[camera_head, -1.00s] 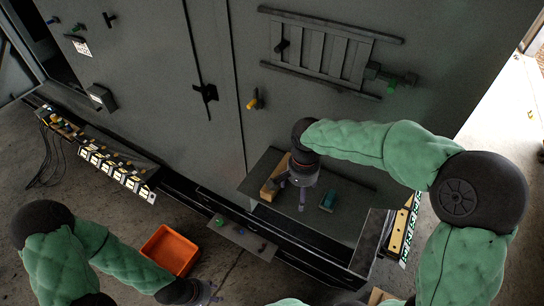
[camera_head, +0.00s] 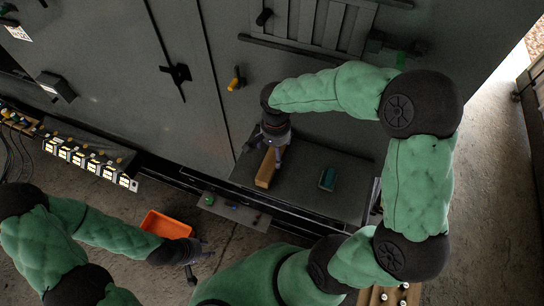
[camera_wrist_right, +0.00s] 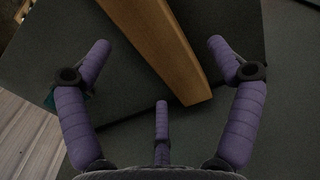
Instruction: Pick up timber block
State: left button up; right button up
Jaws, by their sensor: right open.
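The timber block (camera_head: 265,171) is a light brown bar lying on the dark grey shelf (camera_head: 310,185) of the enclosure. My right gripper (camera_head: 270,155) is above the far end of the block and partly hides it. In the right wrist view the block (camera_wrist_right: 168,50) runs down between the spread purple fingers of the gripper (camera_wrist_right: 158,70), with gaps on both sides. The right gripper is open and holds nothing. My left gripper (camera_head: 197,256) is low at the lower left, its fingers apart and empty, beside the orange bin.
A small teal object (camera_head: 328,179) sits on the shelf right of the block. An orange bin (camera_head: 165,226) stands on the floor. A narrow ledge (camera_head: 232,208) holds small parts. The grey enclosure wall with a yellow handle (camera_head: 236,78) rises behind the shelf.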

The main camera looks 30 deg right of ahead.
aim_at(275, 158)
jog(key=shift+s+f, duration=0.15)
jog(key=shift+f, duration=0.3)
notch_tip(275, 158, down, 3)
jog(key=shift+f+p, duration=0.15)
jog(key=shift+p, duration=0.2)
jog(key=shift+f, duration=0.4)
jog(key=shift+r, duration=0.1)
jog(key=c, duration=1.4)
jog(key=shift+c, duration=0.2)
